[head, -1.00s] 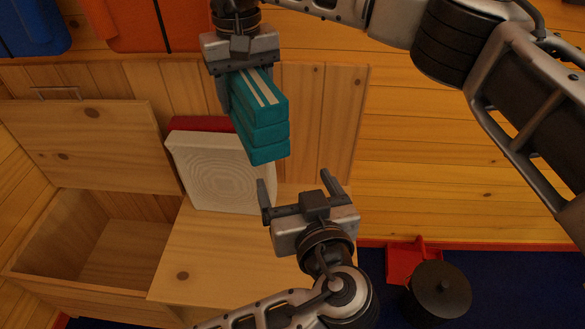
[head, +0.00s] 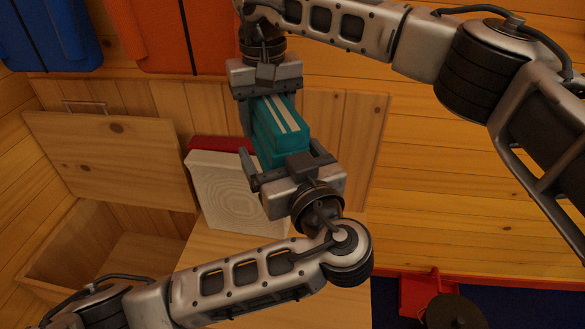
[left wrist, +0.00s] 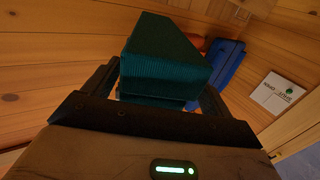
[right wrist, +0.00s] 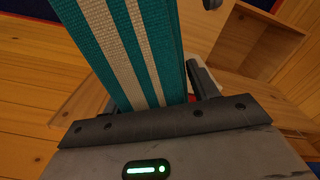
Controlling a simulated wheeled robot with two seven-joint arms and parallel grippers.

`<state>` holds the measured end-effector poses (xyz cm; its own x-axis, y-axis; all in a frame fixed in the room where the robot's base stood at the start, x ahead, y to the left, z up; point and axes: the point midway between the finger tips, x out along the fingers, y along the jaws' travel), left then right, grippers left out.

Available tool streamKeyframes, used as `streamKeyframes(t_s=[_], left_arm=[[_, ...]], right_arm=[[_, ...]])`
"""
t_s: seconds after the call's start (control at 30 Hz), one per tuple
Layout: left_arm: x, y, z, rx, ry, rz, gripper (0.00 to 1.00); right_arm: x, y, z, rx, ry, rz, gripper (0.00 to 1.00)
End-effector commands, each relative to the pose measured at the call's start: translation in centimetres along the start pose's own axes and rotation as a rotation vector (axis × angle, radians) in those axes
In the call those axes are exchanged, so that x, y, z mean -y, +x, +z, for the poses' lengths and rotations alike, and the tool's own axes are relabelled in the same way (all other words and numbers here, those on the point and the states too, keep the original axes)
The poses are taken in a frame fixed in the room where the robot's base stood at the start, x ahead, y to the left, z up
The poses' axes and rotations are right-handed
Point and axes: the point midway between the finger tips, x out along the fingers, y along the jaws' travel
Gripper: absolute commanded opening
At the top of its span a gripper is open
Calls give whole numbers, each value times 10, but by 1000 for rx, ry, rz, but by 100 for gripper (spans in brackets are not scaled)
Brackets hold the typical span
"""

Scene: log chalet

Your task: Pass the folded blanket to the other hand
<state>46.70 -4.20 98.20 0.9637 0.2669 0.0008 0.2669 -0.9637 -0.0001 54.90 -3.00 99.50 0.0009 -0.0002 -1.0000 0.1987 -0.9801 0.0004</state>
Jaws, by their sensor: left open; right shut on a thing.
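The folded blanket (head: 280,128) is teal with cream stripes. In the head view my right gripper (head: 268,92), at the top, is shut on its upper end. The striped face fills the top of the right wrist view (right wrist: 135,50), between that gripper's fingers. My left gripper (head: 286,165) is open at the blanket's lower end, one finger on each side. In the left wrist view the blanket's end (left wrist: 160,60) stands between the open fingers. I cannot tell whether they touch it.
A wooden chest with an open compartment (head: 75,240) is at the lower left. A red object (head: 415,292) and a dark round thing (head: 453,312) are on the floor at lower right.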

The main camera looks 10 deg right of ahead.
Motion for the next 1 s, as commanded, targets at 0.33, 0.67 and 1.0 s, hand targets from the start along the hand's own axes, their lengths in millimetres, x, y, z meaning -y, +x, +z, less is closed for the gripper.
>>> streamKeyframes(t_s=[0.33, 0.67, 1.0], left_arm=[[0, 15, 0, 1, 0, 0, 85], [0, 14, 0, 1, 0, -1, 38], [0, 14, 0, 0, 0, -1, 30]], right_arm=[[0, 0, 0, 0, 0, 0, 34], [-1, 0, 0, -1, 2, 1, 34], [-1, 0, 0, -1, 2, 2, 84]])
